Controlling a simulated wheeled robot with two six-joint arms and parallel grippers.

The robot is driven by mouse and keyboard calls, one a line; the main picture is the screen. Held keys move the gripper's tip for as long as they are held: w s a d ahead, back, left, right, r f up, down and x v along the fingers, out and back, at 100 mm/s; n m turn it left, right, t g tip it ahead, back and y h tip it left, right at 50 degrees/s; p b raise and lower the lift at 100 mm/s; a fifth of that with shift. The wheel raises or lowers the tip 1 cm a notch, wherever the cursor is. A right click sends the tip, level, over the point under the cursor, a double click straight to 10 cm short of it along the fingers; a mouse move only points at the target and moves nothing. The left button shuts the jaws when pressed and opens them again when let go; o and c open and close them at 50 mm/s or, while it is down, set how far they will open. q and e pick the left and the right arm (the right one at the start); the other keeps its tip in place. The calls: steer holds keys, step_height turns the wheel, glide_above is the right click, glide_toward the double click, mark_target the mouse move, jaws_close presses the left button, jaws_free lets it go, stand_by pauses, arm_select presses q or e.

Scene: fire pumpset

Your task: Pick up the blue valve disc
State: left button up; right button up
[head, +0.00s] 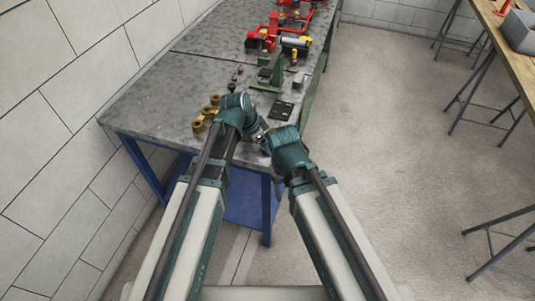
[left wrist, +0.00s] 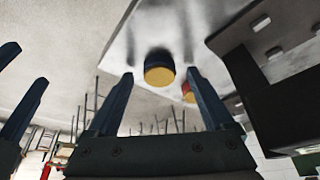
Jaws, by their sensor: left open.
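In the left wrist view, a short round piece (left wrist: 159,68) with a dark blue side and a yellow face sits on the metal bench top. It may be the valve disc. My left gripper (left wrist: 160,74) is open, and the piece shows between its two fingertips. I cannot tell whether they touch it. In the head view my left gripper (head: 261,134) is over the bench's near end, mostly hidden by its own wrist. My right gripper (head: 266,147) is close beside it, with its fingers hard to make out. I cannot make out the disc in the head view.
The grey bench top (head: 165,90) has brass fittings (head: 198,126) left of my left wrist. A dark plate (head: 283,109) and a green stand (head: 270,73) are beyond the grippers. Red pump parts (head: 262,38) are farther back. Open floor is at right.

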arm_select(q)
steer(key=shift+f, duration=0.1)
jaws_close()
stand_by(0.4)
step_height(320, 180, up, 10)
steer(key=p, duration=1)
steer(key=shift+r, duration=0.2)
